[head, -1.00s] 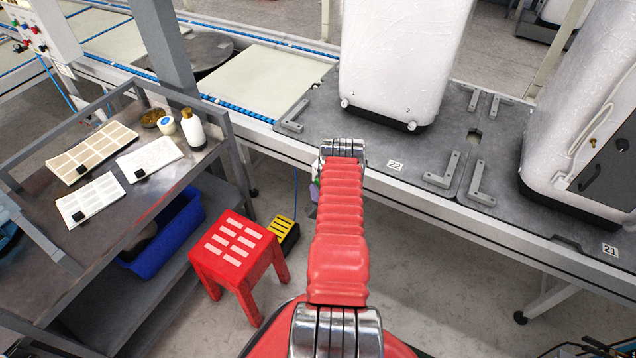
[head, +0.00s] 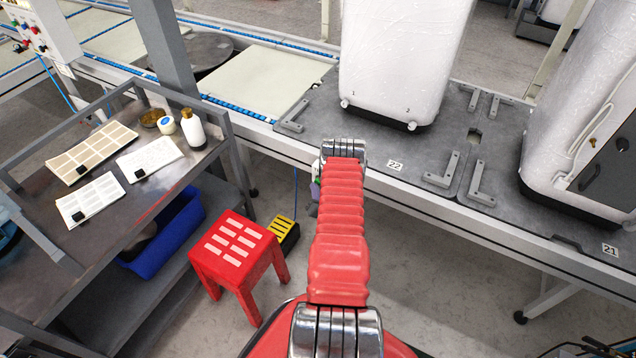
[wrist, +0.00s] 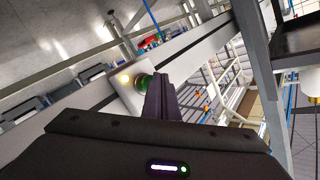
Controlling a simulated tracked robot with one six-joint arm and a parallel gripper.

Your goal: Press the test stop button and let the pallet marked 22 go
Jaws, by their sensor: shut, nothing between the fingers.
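In the wrist view the dark fingers of my gripper (wrist: 161,92) are shut with nothing between them. Their tips are at a round green button (wrist: 143,82) on a pale box (wrist: 121,90); I cannot tell whether they touch it or press it. A small yellowish light (wrist: 125,79) shows on the box beside the button. In the head view the grey pallet marked 22 (head: 330,125) sits on the line, its number on a white label (head: 395,165). A white wrapped unit (head: 395,60) stands upright on it. My red arm hides the button and most of my gripper there.
Pallet 21 (head: 520,222) with another wrapped unit (head: 575,130) is at the right. A metal cart (head: 60,262) with papers and bottles stands at the left. A red stool (head: 236,250) and a yellow-topped box (head: 283,229) are on the floor near my arm.

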